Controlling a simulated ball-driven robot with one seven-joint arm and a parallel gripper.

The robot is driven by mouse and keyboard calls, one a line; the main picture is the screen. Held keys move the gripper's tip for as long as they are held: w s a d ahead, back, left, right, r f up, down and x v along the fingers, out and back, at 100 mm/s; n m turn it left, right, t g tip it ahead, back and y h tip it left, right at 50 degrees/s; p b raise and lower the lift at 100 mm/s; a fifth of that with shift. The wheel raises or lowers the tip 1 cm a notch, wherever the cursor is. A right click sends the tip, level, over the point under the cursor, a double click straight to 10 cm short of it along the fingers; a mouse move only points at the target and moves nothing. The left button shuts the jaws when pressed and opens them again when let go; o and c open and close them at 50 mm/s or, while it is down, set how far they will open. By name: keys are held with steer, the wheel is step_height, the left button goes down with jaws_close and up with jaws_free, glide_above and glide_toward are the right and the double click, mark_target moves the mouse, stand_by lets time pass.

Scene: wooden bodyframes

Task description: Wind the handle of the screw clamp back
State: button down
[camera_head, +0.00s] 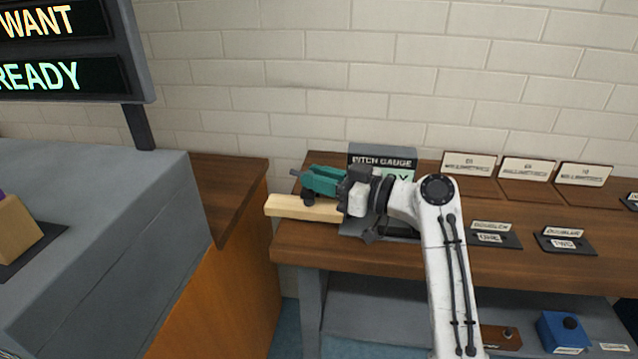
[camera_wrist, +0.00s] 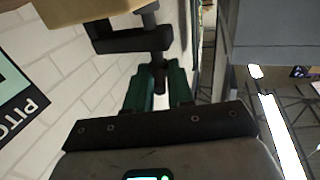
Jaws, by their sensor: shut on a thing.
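My gripper (camera_head: 318,180) reaches in from the right in the head view, with its teal fingers above a pale wooden bar (camera_head: 287,206). In the wrist view, the gripper (camera_wrist: 162,88) is shut on the dark handle (camera_wrist: 159,76) of the screw clamp, which stands between the fingertips. The clamp's dark frame (camera_wrist: 122,43) shows beyond the fingers, against the wooden bar (camera_wrist: 75,10). In the head view the fingers and wrist hide most of the clamp.
A "PITCH GAUGE" box (camera_head: 381,153) stands behind my wrist on the brown bench (camera_head: 345,252). Labelled plates and dark pads lie along the bench to the right. A grey-topped counter (camera_head: 100,230) stands at left, with a sign (camera_head: 60,50) above it.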

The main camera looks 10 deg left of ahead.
stand_by(0.3)
steer(key=c, duration=1)
jaws_free()
steer(key=v, duration=1.1)
